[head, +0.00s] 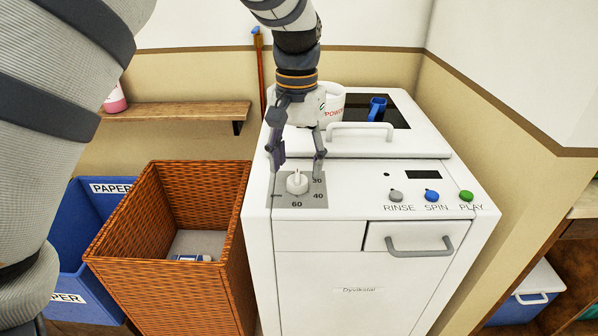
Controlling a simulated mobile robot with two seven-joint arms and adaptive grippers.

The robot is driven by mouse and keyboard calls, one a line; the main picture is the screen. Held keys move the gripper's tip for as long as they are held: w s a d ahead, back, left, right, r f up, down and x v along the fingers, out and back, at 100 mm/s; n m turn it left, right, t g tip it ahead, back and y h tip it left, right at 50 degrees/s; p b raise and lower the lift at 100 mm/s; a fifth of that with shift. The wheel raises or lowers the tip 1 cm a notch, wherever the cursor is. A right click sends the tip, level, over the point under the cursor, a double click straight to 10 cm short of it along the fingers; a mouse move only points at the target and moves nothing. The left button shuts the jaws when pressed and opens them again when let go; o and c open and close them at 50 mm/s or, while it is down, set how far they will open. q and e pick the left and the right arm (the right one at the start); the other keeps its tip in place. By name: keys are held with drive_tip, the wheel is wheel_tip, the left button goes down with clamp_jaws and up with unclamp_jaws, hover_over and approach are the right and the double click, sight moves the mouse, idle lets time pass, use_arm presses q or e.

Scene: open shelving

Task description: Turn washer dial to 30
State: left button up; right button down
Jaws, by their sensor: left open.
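The white washer (340,265) stands in the middle of the head view. Its dial (297,182) is a small white knob on a grey plate (312,200) at the left of the top panel. Whether a finger touches the dial is unclear. My right gripper is not in view.
Rinse (396,196), spin (432,196) and play (466,196) buttons sit right of the dial. A wicker basket (170,285) stands close on the left.

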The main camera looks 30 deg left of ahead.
sight(297, 175)
use_arm(q)
wheel_tip(297, 175, down, 3)
drive_tip(key=shift+f, duration=0.15)
drive_tip(key=shift+c, duration=0.3)
drive_tip(key=c, duration=1.1)
drive_tip(key=shift+m, duration=0.3)
